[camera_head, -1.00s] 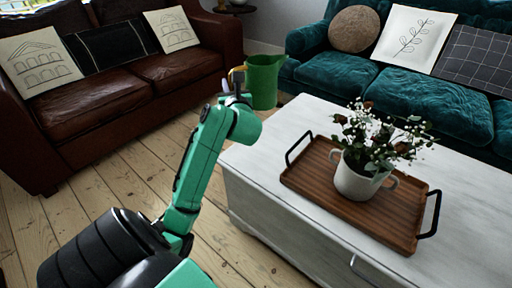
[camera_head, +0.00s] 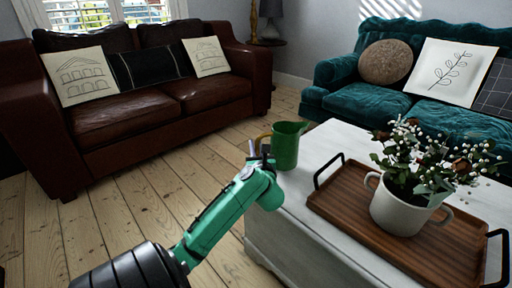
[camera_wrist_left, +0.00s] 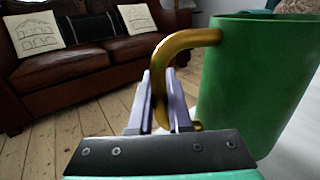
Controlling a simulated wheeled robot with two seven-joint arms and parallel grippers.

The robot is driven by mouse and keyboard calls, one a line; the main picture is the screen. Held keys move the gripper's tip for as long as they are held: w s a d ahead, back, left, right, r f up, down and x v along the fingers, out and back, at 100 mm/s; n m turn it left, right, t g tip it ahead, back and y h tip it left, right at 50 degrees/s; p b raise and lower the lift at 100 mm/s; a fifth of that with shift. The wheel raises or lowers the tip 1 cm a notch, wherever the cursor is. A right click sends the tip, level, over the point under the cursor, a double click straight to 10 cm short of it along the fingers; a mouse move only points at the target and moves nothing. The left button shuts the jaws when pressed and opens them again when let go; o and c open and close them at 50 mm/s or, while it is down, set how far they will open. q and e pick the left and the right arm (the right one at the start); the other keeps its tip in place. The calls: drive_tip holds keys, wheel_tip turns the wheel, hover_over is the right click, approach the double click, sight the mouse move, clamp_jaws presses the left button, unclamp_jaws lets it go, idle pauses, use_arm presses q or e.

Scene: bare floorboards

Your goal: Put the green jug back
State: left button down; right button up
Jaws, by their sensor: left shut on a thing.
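The green jug (camera_head: 288,146) with a gold handle is upright at the far left edge of the white table. I cannot tell whether its base touches the tabletop or hangs just above or beside it. My left gripper (camera_head: 257,150) is to the left of the jug, shut on its gold handle. In the left wrist view the jug (camera_wrist_left: 258,80) fills the right side, and the handle passes between the fingers of the gripper (camera_wrist_left: 164,95). My right gripper is not in view.
The white table (camera_head: 300,222) bears a wooden tray (camera_head: 345,205) with black handles and a white pot (camera_head: 402,210) of flowers. A brown leather sofa (camera_head: 140,110) stands at the left, a teal sofa (camera_head: 345,98) at the back right. Bare floorboards (camera_head: 140,210) lie between.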

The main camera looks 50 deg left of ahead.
use_arm(q)
drive_tip(key=shift+f, duration=0.95)
drive_tip(key=shift+r, duration=0.1)
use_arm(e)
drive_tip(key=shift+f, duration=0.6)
use_arm(q)
drive_tip(key=c, duration=0.8)
unclamp_jaws()
drive_tip(key=shift+c, duration=0.2)
